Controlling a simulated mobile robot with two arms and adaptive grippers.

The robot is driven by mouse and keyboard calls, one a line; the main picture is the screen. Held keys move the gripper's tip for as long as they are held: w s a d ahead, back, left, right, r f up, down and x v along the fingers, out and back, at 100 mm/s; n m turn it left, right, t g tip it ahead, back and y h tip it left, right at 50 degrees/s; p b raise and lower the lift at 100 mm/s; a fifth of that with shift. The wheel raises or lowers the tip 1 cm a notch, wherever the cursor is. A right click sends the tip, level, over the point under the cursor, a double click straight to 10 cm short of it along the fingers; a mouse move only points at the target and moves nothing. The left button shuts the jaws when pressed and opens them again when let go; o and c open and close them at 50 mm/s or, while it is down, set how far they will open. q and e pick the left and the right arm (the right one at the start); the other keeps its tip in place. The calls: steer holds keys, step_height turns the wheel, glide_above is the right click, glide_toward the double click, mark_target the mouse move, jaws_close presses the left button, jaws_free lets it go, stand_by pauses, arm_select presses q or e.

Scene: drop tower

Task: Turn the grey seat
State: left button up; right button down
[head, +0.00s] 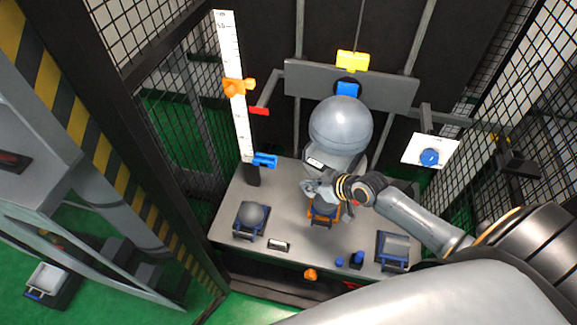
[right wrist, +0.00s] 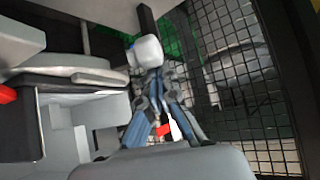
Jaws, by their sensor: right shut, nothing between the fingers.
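My right gripper (head: 318,187) reaches in from the right over the middle of the grey table. It is shut and empty, just in front of the pale grey seat (head: 349,163) below a large grey ball (head: 340,125). I cannot tell whether it touches the seat. In the right wrist view the gripper's fingers (right wrist: 153,78) come together close to a pale rounded block, which I cannot identify. An orange-framed item (head: 323,217) stands below the gripper, partly hidden by it. My left gripper is not in view.
A white scale (head: 232,80) rises at the back left. Black mesh (head: 480,110) encloses the right side.

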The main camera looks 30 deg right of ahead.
steer(key=shift+s+d, duration=0.25)
steer(key=shift+s, duration=0.1)
steer(key=shift+s+d, duration=0.35)
steer(key=shift+s, duration=0.15)
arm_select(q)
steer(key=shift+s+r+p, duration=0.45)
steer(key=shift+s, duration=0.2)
arm_select(e)
steer(key=shift+s+d, duration=0.9)
steer(key=shift+s, duration=0.1)
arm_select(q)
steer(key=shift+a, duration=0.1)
